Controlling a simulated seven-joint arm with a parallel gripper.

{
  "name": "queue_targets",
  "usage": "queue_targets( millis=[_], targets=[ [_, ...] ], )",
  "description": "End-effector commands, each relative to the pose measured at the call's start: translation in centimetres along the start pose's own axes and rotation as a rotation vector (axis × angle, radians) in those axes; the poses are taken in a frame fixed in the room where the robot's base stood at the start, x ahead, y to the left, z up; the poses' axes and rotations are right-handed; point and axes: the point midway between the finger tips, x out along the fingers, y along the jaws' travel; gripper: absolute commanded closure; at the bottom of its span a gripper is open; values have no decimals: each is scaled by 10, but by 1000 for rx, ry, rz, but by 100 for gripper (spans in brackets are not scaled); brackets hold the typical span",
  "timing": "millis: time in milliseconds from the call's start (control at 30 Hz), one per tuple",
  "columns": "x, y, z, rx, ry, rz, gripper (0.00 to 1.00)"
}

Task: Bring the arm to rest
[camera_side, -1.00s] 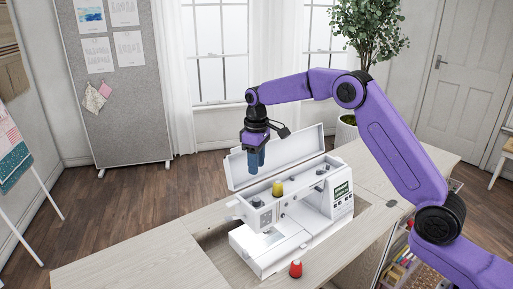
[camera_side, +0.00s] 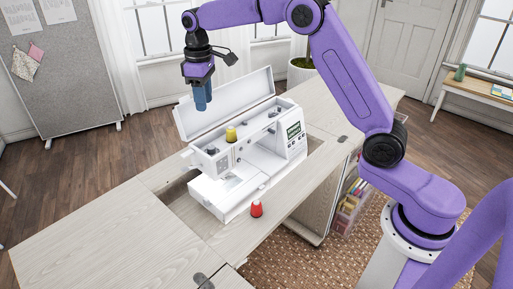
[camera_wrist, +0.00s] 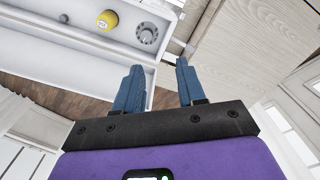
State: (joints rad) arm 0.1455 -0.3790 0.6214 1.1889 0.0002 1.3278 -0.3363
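My gripper (camera_side: 202,107) hangs fingers-down above and left of the white sewing machine (camera_side: 262,175), in front of its raised lid. In the wrist view its two blue fingers (camera_wrist: 158,66) stand apart with nothing between them. A yellow spool (camera_side: 231,134) sits on top of the machine; it also shows in the wrist view (camera_wrist: 107,21), beyond the fingers and clear of them.
The machine sits in a cutout of the wooden cabinet table (camera_side: 95,238). Its open lid (camera_side: 232,100) rises behind it, close to my gripper. The left part of the tabletop is clear. A shelf of supplies (camera_side: 350,195) is under the table at the right.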

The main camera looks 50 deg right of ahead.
Motion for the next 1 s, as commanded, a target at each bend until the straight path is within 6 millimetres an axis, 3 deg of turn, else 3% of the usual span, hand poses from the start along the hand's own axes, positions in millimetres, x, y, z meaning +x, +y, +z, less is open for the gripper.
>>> queue_targets(
  millis=[267, 500, 800, 1000],
  targets=[
    [-13, -78, 48, -120, 7, 0, 60],
    [-15, -132, 111, -219, 14, -1, 60],
    [-6, -178, 210, -344, 21, -4, 60],
    [8, -193, 281, -427, 25, -7, 60]
  ],
)
